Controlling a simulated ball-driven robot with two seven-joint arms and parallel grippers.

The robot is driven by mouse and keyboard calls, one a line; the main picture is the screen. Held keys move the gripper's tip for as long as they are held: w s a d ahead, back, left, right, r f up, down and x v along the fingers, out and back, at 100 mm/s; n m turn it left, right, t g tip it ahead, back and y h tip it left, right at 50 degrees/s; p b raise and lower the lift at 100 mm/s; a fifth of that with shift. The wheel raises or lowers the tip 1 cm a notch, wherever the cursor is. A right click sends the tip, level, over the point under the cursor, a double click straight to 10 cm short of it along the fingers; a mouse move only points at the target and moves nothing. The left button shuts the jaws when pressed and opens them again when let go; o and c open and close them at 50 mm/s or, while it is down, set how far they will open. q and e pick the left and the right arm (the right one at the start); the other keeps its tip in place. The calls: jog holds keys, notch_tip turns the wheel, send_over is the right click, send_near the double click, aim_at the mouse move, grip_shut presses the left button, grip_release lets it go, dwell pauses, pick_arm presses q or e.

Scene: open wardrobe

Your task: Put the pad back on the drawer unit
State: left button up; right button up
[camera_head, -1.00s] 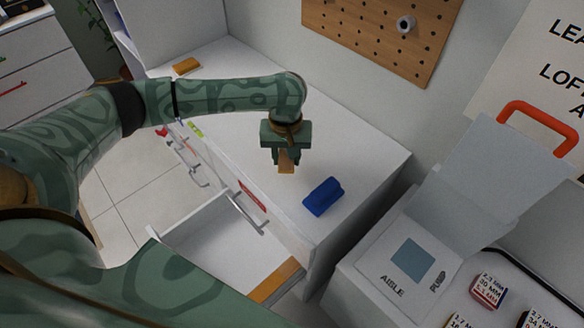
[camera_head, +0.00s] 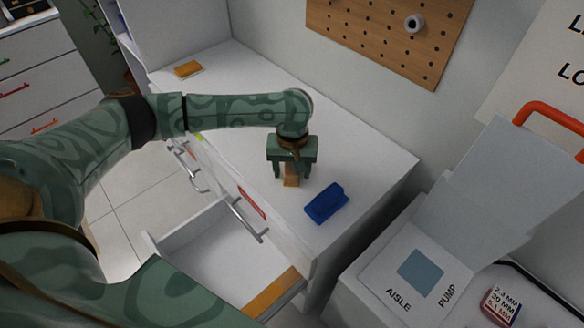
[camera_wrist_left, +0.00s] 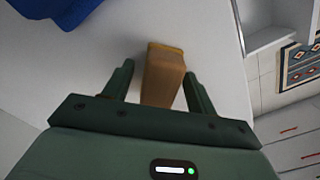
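The pad, a tan-orange block (camera_head: 291,181), is on or just above the white top of the drawer unit (camera_head: 350,160). It also shows in the wrist view (camera_wrist_left: 162,78), between my left gripper's fingers. My left gripper (camera_head: 291,172) points down over it. Its fingers are apart, with a gap between the pad and the left-hand finger in the wrist view (camera_wrist_left: 160,75); the other finger is close beside or touching it. I cannot tell whether the pad's underside rests on the top. My right gripper is not in view.
A blue object (camera_head: 326,203) lies on the unit just right of the pad. An orange-yellow item (camera_head: 188,69) lies at the far left. An open drawer (camera_head: 215,245) juts out in front. A grey open-lidded case (camera_head: 400,270) stands at right, and a pegboard (camera_head: 390,35) hangs behind.

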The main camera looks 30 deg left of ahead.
pick_arm(q)
jog(key=shift+r, duration=0.1)
notch_tip(320, 180, up, 12)
jog(key=p, duration=0.6)
jog(key=shift+p, duration=0.3)
